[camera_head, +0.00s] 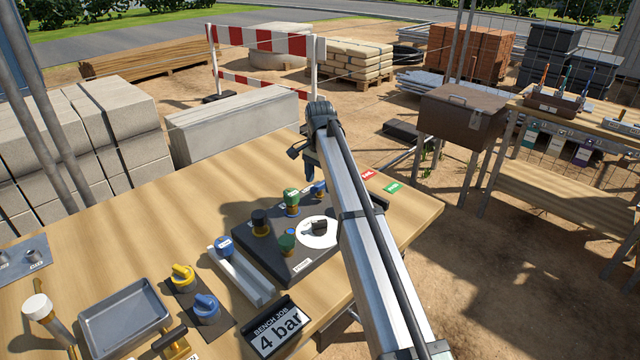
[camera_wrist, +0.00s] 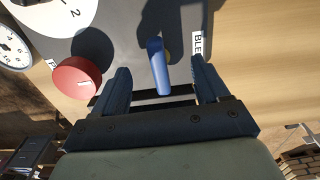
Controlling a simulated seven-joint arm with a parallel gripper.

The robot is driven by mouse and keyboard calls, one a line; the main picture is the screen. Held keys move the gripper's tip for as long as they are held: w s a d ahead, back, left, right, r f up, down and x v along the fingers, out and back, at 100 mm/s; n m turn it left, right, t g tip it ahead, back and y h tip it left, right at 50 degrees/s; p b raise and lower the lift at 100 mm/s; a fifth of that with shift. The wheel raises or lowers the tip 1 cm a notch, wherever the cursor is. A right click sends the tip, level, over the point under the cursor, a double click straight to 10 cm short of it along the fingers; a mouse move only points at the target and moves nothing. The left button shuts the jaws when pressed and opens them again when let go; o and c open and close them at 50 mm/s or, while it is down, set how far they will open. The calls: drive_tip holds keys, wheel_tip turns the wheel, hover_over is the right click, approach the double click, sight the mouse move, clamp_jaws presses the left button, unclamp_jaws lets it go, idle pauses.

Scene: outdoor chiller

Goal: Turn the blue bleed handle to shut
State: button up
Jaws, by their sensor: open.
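The blue bleed handle (camera_wrist: 158,66) shows in the wrist view as a narrow upright lever on the dark panel. A partly cut-off white label reading "BLE" (camera_wrist: 197,42) lies to its right. My gripper (camera_wrist: 160,74) is open, with one finger on each side of the handle and a visible gap on both sides. In the head view my gripper (camera_head: 309,172) hangs over the far edge of the dark panel (camera_head: 262,262). A small blue handle (camera_head: 319,188) shows just below it there; I cannot tell for sure that it is the same one.
A red knob (camera_wrist: 77,78) sits close left of my left finger in the wrist view, with a white gauge (camera_wrist: 14,48) beyond. Green knobs (camera_head: 291,197) and a white disc (camera_head: 318,232) are on the panel.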

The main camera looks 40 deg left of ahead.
sight(320, 184)
drive_tip(key=shift+r, duration=2.9)
drive_tip(key=shift+r, duration=0.1)
wheel_tip(320, 184, up, 14)
